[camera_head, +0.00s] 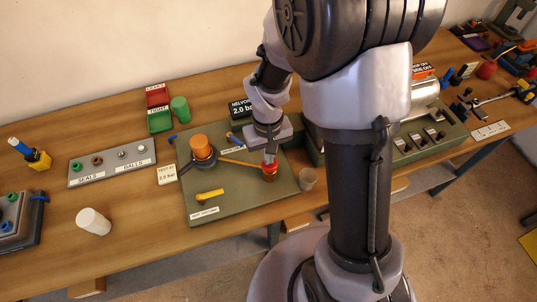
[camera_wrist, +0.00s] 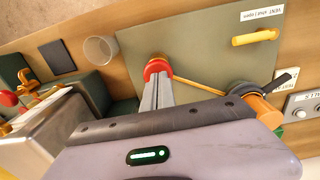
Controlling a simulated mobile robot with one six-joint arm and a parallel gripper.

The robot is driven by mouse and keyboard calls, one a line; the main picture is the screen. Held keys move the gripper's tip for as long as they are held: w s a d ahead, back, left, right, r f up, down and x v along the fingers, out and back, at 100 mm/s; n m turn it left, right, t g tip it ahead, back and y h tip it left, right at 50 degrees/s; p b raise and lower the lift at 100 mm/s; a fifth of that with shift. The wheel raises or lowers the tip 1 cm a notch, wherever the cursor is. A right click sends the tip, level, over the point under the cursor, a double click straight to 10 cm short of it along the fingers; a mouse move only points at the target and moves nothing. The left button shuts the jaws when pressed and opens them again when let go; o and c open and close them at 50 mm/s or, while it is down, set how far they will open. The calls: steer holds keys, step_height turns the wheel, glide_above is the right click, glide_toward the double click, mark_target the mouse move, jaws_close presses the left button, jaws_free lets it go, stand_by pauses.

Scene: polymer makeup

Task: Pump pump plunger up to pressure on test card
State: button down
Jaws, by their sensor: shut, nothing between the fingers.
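The red-topped pump plunger (camera_head: 270,164) stands on a short brass body at the right side of the green test board (camera_head: 240,190). In the wrist view the red knob (camera_wrist: 157,65) sits right at my fingertips. My gripper (camera_head: 270,155) points down over it with its fingers together and nothing between them. Whether the tips touch the knob I cannot tell. The white test card (camera_head: 167,175) left of the board reads 2.0 bar. A round dark fitting with an orange cylinder (camera_head: 201,146) stands at the board's left; its reading is not legible.
A yellow vent handle (camera_head: 209,195) lies at the board's front left. A translucent cup (camera_head: 307,179) stands just right of the board. A white cylinder (camera_head: 93,221) and a grey rack (camera_head: 112,161) are further left. A black 2.0 bar sign (camera_head: 241,109) stands behind.

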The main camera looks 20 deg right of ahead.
step_height(320, 180, up, 14)
steer(key=p, duration=0.6)
stand_by(0.5)
steer(key=s+a+r+m+t+y, duration=0.1)
steer(key=s+a+r+m+t, duration=0.1)
steer(key=s+r, duration=0.4)
steer(key=s+a+r+m+t+y, duration=0.1)
steer(key=s+a+r+m+t, duration=0.1)
steer(key=s+r, duration=0.4)
step_height(320, 180, up, 3)
steer(key=shift+s+r+t, duration=0.1)
steer(key=shift+s+t, duration=0.25)
steer(key=shift+t, duration=0.55)
